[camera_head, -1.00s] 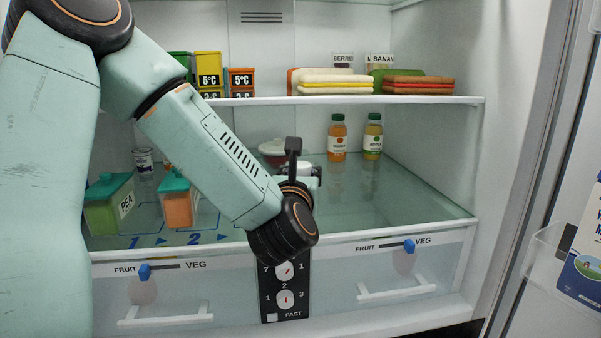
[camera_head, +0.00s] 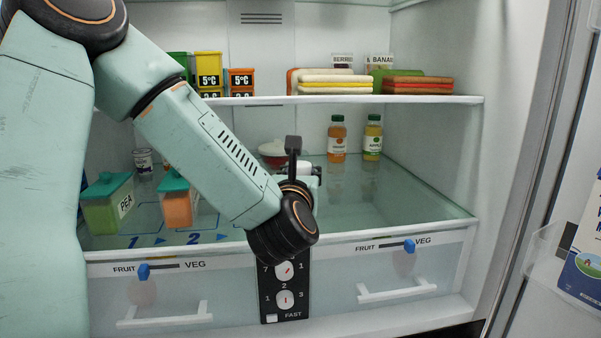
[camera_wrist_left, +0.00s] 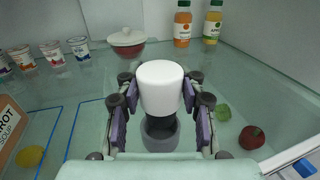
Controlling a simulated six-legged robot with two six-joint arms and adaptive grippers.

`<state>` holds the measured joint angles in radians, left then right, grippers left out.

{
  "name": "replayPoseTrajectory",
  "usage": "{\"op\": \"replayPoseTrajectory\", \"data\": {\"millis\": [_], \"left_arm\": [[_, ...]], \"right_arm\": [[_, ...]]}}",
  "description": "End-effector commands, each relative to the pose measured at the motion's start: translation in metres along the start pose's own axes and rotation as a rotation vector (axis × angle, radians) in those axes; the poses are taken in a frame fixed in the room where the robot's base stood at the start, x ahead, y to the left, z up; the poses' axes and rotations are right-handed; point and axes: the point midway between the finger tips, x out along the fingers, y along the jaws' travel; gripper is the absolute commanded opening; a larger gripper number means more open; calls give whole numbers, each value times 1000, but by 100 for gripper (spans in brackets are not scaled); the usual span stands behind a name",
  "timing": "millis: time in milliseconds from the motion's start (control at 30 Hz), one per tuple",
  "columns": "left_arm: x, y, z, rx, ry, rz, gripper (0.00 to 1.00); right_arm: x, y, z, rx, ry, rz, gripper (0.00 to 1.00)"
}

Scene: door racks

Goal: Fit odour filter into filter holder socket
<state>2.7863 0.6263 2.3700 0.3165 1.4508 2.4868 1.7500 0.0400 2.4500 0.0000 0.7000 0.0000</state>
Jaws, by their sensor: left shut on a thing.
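The odour filter (camera_wrist_left: 160,88) is a white cylinder between the fingers of my left gripper (camera_wrist_left: 160,105) in the left wrist view. My left gripper is shut on it. The filter holder socket, a grey round cup (camera_wrist_left: 160,142) with a dark inside, shows just below the filter's lower end. The filter overlaps the far part of its opening, so I cannot tell whether it is above or partly in. In the head view, my wrist hides most of the gripper, and a white bit of the filter (camera_head: 303,167) shows behind it. My right gripper is not in view.
A white and red lidded bowl (camera_wrist_left: 127,42), yogurt cups (camera_wrist_left: 79,47) and two juice bottles (camera_wrist_left: 183,24) stand behind. A dark red fruit (camera_wrist_left: 251,137) lies to the right. Green (camera_head: 108,203) and orange bins stand at the left. The shelf's right side is mostly clear.

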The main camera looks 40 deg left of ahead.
Motion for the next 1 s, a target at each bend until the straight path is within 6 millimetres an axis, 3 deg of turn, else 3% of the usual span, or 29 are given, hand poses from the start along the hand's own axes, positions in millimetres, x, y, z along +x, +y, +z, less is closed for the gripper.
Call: {"op": "replayPoseTrajectory", "data": {"millis": [1000], "left_arm": [[1,0,-1,0,-1,4,0]], "right_arm": [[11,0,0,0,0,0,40]]}}
